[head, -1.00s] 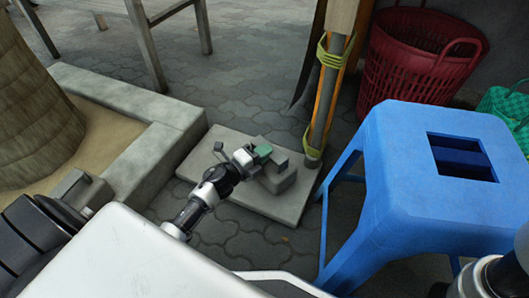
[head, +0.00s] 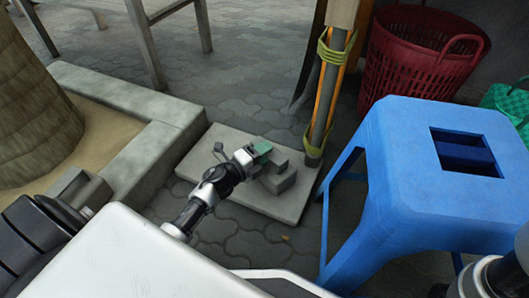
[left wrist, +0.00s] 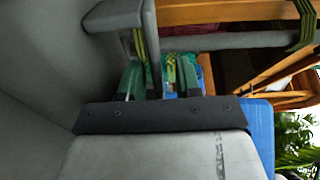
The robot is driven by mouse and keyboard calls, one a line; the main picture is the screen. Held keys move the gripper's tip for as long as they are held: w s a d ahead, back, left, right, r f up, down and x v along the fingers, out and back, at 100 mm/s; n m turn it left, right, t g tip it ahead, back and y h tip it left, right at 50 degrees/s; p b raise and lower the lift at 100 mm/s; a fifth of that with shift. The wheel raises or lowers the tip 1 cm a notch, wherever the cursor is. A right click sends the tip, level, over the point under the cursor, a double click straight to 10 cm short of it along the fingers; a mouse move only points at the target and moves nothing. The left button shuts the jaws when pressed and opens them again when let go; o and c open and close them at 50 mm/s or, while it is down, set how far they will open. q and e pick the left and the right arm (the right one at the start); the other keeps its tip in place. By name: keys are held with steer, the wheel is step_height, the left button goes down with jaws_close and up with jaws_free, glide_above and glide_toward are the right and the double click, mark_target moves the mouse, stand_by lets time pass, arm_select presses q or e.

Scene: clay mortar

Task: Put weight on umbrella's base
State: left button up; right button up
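The umbrella's base (head: 232,140) is a flat grey slab on the paving, with the upright pole (head: 324,98) at its right side. A grey block-like weight (head: 282,182) rests on the slab, left of the pole. My left gripper (head: 263,149) is at the weight's upper part and hides some of it. In the left wrist view, the gripper's green fingers (left wrist: 160,80) stand apart, with a thin grey part of the weight (left wrist: 151,45) near the left finger. Contact is not clear. My right gripper is not in view; only part of the right arm shows.
A blue stool (head: 430,190) stands close to the slab's right. A low concrete kerb (head: 150,115) borders the slab's left.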

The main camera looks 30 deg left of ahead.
arm_select(q)
steer(key=p+v, duration=0.2)
steer(key=v, duration=1)
